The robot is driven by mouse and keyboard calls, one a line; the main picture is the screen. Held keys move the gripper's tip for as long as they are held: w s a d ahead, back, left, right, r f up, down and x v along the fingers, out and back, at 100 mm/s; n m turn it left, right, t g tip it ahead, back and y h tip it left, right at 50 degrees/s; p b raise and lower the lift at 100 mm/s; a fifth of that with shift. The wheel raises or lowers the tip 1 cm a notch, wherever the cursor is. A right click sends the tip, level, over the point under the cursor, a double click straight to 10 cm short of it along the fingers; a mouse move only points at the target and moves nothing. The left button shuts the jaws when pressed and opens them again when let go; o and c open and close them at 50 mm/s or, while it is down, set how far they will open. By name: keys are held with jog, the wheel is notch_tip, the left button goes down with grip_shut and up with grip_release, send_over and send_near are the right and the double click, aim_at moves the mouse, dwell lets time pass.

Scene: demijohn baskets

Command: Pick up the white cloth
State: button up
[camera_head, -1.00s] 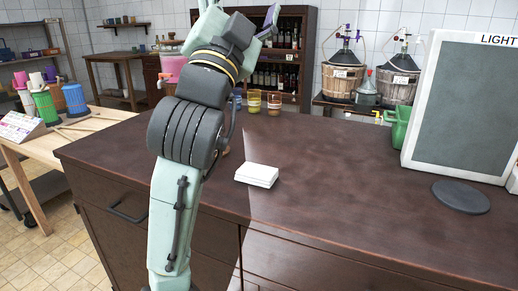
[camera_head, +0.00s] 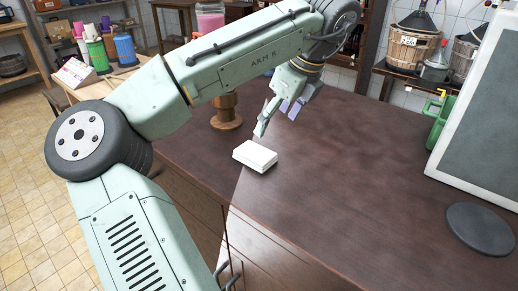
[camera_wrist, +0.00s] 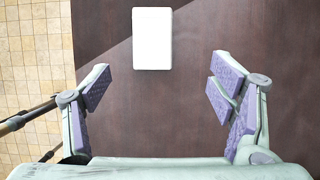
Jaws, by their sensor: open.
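The white cloth (camera_head: 255,156) is a folded, flat, block-like stack lying on the dark wooden counter (camera_head: 330,185). It also shows in the wrist view (camera_wrist: 152,38), at the top and a little left of the middle between the fingers. My gripper (camera_head: 276,121) is above the counter, just beyond and above the cloth in the head view, with its fingers pointing down. In the wrist view my gripper (camera_wrist: 160,85) is open and empty, with its purple finger pads wide apart. The gripper and the cloth appear apart.
A brown wooden spool-like object (camera_head: 226,112) stands on the counter left of the cloth. A dark round disc (camera_head: 480,229), a grey board (camera_head: 485,120) and a green container (camera_head: 438,122) are at the right. The counter around the cloth is clear.

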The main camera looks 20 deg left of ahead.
send_over(256, 152)
jog(key=d, duration=0.3)
jog(key=f, duration=0.5)
jog(key=shift+s+a, duration=0.2)
jog(key=x, duration=0.1)
jog(key=p+x, duration=0.1)
jog(key=x, duration=0.2)
jog(key=shift+s+a+f, duration=0.2)
jog(key=shift+a, duration=0.25)
jog(key=shift+w+f, duration=0.1)
jog(key=shift+f, duration=0.3)
jog(key=shift+f+p, duration=0.2)
jog(key=shift+p, duration=0.2)
jog(key=c, duration=1.3)
